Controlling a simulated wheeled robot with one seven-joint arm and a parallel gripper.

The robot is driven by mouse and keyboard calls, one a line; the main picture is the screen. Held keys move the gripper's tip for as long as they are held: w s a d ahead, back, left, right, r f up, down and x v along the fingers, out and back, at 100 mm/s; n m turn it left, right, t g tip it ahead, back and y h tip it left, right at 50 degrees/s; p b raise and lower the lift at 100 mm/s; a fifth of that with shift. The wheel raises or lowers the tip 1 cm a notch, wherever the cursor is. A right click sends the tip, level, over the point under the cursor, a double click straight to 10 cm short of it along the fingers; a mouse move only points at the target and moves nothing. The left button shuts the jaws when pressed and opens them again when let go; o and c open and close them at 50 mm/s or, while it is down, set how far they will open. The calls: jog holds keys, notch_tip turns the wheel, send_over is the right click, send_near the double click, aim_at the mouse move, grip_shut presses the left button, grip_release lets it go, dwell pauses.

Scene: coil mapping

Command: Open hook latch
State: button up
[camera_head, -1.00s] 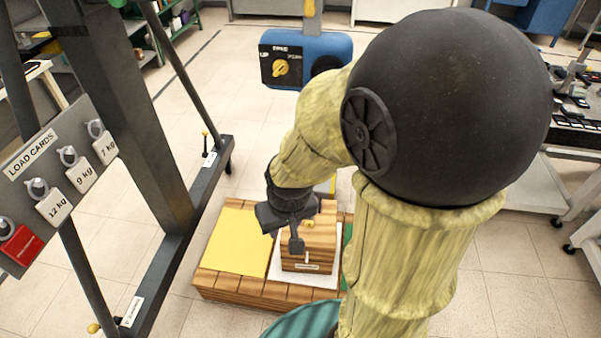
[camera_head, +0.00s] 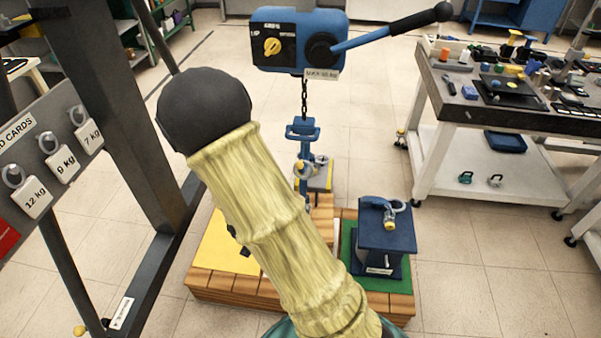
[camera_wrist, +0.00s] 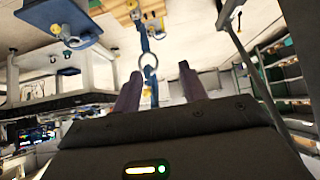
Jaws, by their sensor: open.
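A blue hook assembly (camera_head: 303,168) hangs on a chain below the blue hoist (camera_head: 298,45), over the wooden platform. Silvery round parts and a small yellow spot show on it; I cannot make out the latch or whether it is open. In the wrist view, a blue hanging part with a metal ring (camera_wrist: 149,62) lies ahead of my gripper (camera_wrist: 158,84), in line with the gap between the fingers. The fingers are apart, with nothing clearly gripped. In the head view, my arm hides most of the gripper.
A dark blue block with a shackle (camera_head: 385,225) stands on the green right part of the wooden platform (camera_head: 232,284). The yellow area (camera_head: 215,248) is partly covered by my arm. Load cards (camera_head: 60,165) hang at left. A cluttered workbench (camera_head: 470,110) stands at right.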

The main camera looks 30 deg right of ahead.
aim_at(298, 168)
jog(key=d+t+h+b, duration=0.1)
jog(key=h, duration=0.1)
jog(key=d+f+t+h+b, duration=0.1)
jog(key=t+h, duration=0.1)
jog(key=h, duration=0.1)
jog(key=d+t+h+b, duration=0.1)
jog(key=t+h, duration=0.1)
jog(key=h, duration=0.1)
jog(key=shift+w+d+f+b, duration=0.2)
jog(key=shift+d+b, duration=0.05)
jog(key=shift+b, duration=0.1)
jog(key=shift+w+d, duration=0.1)
jog(key=p+x, duration=0.2)
jog(key=x, duration=1.5)
jog(key=shift+w+d+f, duration=0.1)
grip_shut()
